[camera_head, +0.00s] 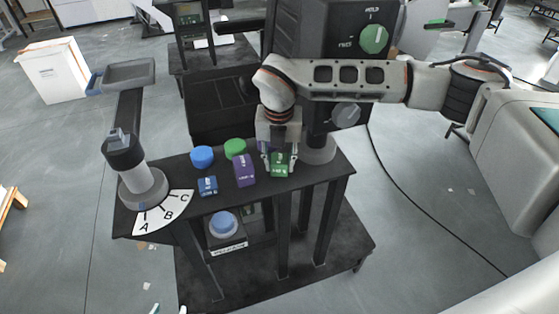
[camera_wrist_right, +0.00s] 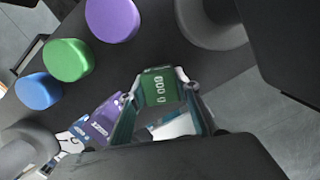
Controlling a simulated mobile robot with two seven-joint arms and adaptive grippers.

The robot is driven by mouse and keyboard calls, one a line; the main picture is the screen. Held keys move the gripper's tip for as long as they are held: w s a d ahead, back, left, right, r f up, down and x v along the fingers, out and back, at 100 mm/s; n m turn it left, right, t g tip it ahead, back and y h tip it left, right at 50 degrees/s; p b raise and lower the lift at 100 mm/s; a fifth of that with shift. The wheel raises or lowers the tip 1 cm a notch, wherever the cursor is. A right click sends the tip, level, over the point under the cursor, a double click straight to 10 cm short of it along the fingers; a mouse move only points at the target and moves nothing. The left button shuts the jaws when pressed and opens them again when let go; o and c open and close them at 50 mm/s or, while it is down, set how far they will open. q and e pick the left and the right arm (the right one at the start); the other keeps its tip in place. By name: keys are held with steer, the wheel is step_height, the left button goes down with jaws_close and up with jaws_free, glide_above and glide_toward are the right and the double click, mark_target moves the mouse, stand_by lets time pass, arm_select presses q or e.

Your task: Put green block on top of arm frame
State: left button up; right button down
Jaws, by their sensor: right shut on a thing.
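The green block (camera_head: 280,169) with white lettering is at the right part of the dark table, between the fingers of my right gripper (camera_head: 278,164). In the right wrist view the block (camera_wrist_right: 159,88) sits between the two fingertips, and the gripper is shut on it. The block is at or just above the table top; I cannot tell if it touches. The arm frame (camera_head: 130,72), a grey square tray-like piece, is at the upper end of a dark arm on a round post at the table's left. My left gripper is not in view.
A purple block (camera_head: 244,170) and a blue block (camera_head: 207,186) stand left of the gripper. Blue (camera_head: 202,157) and green (camera_head: 235,148) round pieces lie behind; a purple one (camera_wrist_right: 112,18) is beside them. A dark column with knobs (camera_head: 335,60) rises behind my right gripper.

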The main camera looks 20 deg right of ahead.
mark_target(279, 163)
steer(key=c, duration=1.5)
jaws_free()
steer(key=shift+f, duration=0.1)
steer(key=shift+r, duration=0.5)
step_height(279, 163, up, 11)
steer(key=s+b, duration=0.1)
steer(key=shift+s+a, duration=0.2)
steer(key=shift+a, duration=0.05)
